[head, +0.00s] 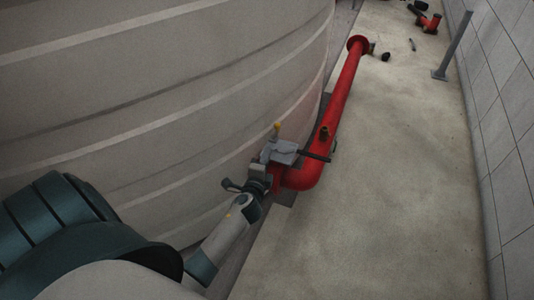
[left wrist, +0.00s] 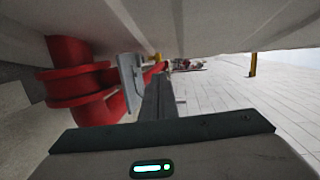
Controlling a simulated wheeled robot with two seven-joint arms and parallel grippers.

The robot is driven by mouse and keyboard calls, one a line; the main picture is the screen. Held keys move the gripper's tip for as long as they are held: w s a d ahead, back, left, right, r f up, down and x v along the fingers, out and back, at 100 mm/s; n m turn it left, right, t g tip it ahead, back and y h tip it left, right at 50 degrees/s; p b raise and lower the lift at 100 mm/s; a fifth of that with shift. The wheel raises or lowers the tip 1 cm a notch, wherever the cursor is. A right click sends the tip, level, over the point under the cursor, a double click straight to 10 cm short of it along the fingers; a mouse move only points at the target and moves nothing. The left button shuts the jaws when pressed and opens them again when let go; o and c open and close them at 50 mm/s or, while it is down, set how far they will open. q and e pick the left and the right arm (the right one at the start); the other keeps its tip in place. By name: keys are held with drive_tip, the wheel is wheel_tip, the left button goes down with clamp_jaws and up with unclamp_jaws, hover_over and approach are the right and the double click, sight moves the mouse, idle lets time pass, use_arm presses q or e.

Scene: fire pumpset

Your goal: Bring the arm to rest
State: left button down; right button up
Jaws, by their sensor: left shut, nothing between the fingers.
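My left arm comes in from the lower left of the head view and reaches to the near end of the red pipe (head: 343,90). My left gripper (head: 262,175) is beside the pipe's bent end, close to a grey box-like fitting (head: 284,149) with a yellow tip. In the left wrist view my dark fingers (left wrist: 158,92) are together with nothing between them. The red flanged pipe (left wrist: 80,82) is left of them, and a grey plate (left wrist: 130,78) is close by their left side. I cannot tell whether they touch. My right gripper is not in view.
A large ribbed tank (head: 150,90) fills the left of the head view. The concrete floor (head: 390,190) right of the pipe is mostly clear, up to a tiled wall (head: 508,120). A grey post (head: 455,45) and red parts (head: 430,23) stand or lie at the far end.

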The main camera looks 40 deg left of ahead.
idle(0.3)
